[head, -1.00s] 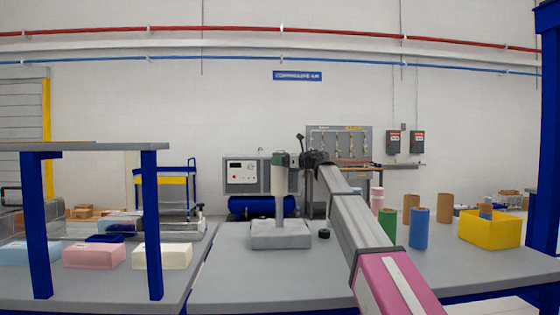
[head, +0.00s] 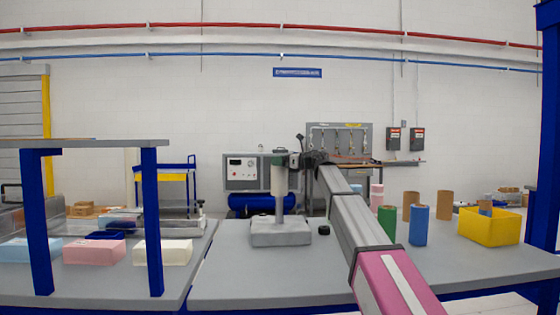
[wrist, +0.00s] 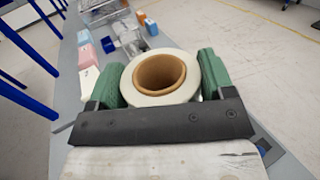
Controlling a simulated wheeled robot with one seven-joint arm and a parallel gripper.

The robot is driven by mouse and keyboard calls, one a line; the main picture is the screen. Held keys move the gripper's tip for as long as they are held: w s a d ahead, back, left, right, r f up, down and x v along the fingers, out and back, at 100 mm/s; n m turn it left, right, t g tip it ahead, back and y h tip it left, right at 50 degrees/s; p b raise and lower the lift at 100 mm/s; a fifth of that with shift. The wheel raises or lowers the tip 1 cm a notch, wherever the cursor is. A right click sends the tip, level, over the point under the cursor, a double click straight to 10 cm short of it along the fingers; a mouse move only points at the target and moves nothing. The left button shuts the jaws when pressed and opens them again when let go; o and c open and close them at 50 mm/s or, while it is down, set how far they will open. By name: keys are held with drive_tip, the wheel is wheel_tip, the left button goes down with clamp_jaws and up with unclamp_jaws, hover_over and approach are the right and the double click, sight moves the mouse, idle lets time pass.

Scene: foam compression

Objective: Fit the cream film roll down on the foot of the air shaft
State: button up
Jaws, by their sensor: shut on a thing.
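The cream film roll (wrist: 132,88) is between the green pads of my gripper (wrist: 160,85), which is shut on it. Its brown hollow core faces the wrist camera, and I see no shaft inside it. In the head view the roll (head: 278,180) is upright, in line with the thin grey air shaft (head: 279,206). A short length of shaft shows below the roll, above the pale grey block-like foot (head: 281,233). The roll is clear of the foot. How far the shaft reaches into the core is hidden.
A small black knob (head: 324,230) lies right of the foot. Green (head: 386,220) and blue (head: 420,225) rolls and a yellow bin (head: 490,228) stand further right. Pink (head: 95,251) and cream (head: 163,252) blocks sit on the left table. The front of the middle table is clear.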

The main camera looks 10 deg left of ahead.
sight(281, 189)
drive_tip(key=shift+f, duration=6)
drive_tip(key=o, duration=1.5)
drive_tip(key=shift+d, duration=0.15)
drive_tip(key=shift+s+d+r, duration=0.25)
drive_tip(key=shift+d+r, duration=0.25)
drive_tip(key=shift+d, duration=0.6)
drive_tip(key=shift+s+d+r, duration=0.25)
drive_tip(key=shift+d+r, duration=0.25)
drive_tip(key=shift+d, duration=0.6)
drive_tip(key=shift+s+d+r, duration=0.25)
drive_tip(key=shift+d+r, duration=0.25)
drive_tip(key=shift+d, duration=0.6)
